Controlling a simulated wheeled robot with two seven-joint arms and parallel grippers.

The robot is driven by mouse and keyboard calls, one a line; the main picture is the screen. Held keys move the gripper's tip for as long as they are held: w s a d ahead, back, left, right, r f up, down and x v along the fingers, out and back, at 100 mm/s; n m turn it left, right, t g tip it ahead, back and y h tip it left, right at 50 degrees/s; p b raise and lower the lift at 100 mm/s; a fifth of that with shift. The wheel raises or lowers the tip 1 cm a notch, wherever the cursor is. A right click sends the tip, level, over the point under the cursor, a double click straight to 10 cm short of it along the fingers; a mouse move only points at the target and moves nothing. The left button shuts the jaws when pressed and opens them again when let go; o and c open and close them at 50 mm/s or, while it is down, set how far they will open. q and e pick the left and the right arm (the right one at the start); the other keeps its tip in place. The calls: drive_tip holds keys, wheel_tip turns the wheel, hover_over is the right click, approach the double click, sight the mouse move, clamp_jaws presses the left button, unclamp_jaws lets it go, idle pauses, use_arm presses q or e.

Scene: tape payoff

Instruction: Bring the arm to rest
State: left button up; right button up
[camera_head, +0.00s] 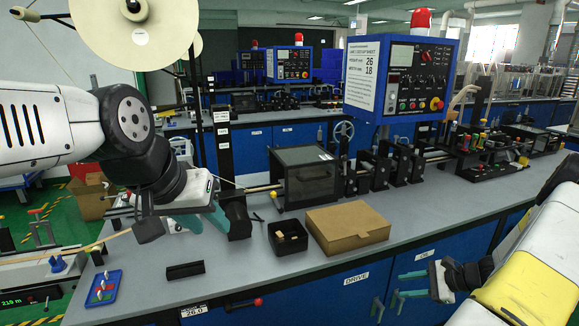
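My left arm comes in from the left, and its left gripper (203,222) hangs over the left part of the grey bench (235,275). Its teal fingers look apart, with nothing seen held between them. A dark block-shaped piece (148,229) shows just left of the fingers. My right arm comes in from the lower right. Its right gripper (408,287) points left in front of the bench's blue front, below the bench top. Its teal fingers are apart and empty.
A cardboard box (347,226), a small black bin (288,238) and a black block (185,269) are on the bench. A blue tray (104,288) lies at its left end. A large cream reel (137,30) stands above my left arm. A blue control box (400,78) rises behind.

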drive_tip(key=s+a+r+n+g+h, duration=0.2)
drive_tip(key=a+r+n, duration=0.4)
drive_tip(key=r, duration=0.6)
drive_tip(key=s+a+r+n+g+h, duration=0.1)
drive_tip(key=a+r+n, duration=0.3)
drive_tip(key=a+r, duration=0.6)
drive_tip(key=s+a+r+n+t+h, duration=0.1)
drive_tip(key=s+a+r+n, duration=0.2)
drive_tip(key=s+r, duration=0.4)
drive_tip(key=s+a+r+n+t+h, duration=0.2)
drive_tip(key=s+a+r+n, duration=0.1)
drive_tip(key=s+r+n, duration=0.3)
drive_tip(key=shift+s+r+h, duration=0.3)
drive_tip(key=shift+s+r, duration=0.9)
drive_tip(key=shift+s, duration=0.6)
